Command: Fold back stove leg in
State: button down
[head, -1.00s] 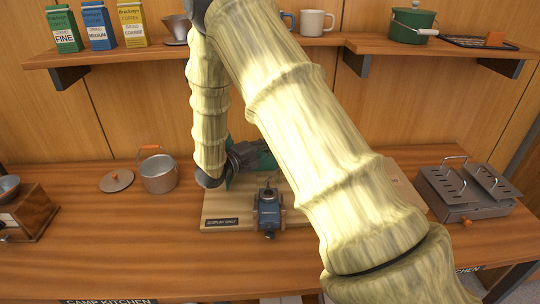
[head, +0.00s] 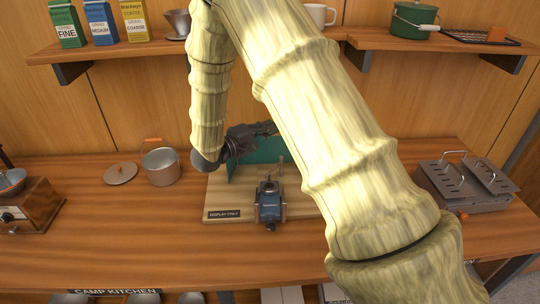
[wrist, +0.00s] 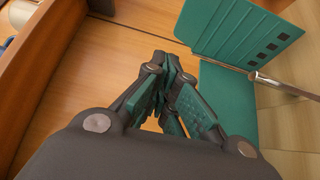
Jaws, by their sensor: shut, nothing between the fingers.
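The small blue stove (head: 270,205) with a dark burner stands on a light wooden board in the head view. Its separate legs are too small to tell apart, and its back side is hard to see. My gripper (head: 272,127) is behind and above the stove, over a green upright panel (head: 250,160), apart from the stove. In the wrist view my gripper (wrist: 168,65) is shut and empty, its fingertips together. The green panel (wrist: 240,35) with dark slots is to its right there, with a metal rod (wrist: 285,87) beside it. The stove's blue body is not visible in the wrist view.
The board (head: 285,211) carries a "DISPLAY ONLY" sign (head: 224,214). A pot (head: 160,166) and lid (head: 120,173) stand left, a coffee grinder (head: 35,205) further left. A grey camp stove (head: 465,187) is at right. A shelf (head: 110,48) runs above. My arm hides the board's right part.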

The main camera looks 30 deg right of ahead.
jog(key=shift+n+t, duration=0.6)
jog(key=shift+t, duration=0.3)
jog(key=a+f+b, duration=0.3)
jog(key=f+b, duration=0.1)
jog(key=s+a+f+b, duration=0.1)
jog(key=a+f+b, duration=0.1)
jog(key=f+b, duration=0.2)
jog(key=a+f+b, duration=0.3)
jog(key=f+b, duration=0.1)
jog(key=shift+s+a+f, duration=0.1)
jog(key=shift+s+a, duration=0.1)
jog(key=shift+a, duration=0.15)
jog(key=shift+w+d, duration=0.1)
jog(key=shift+d, duration=0.4)
jog(key=p+x, duration=0.1)
jog(key=x, duration=0.8)
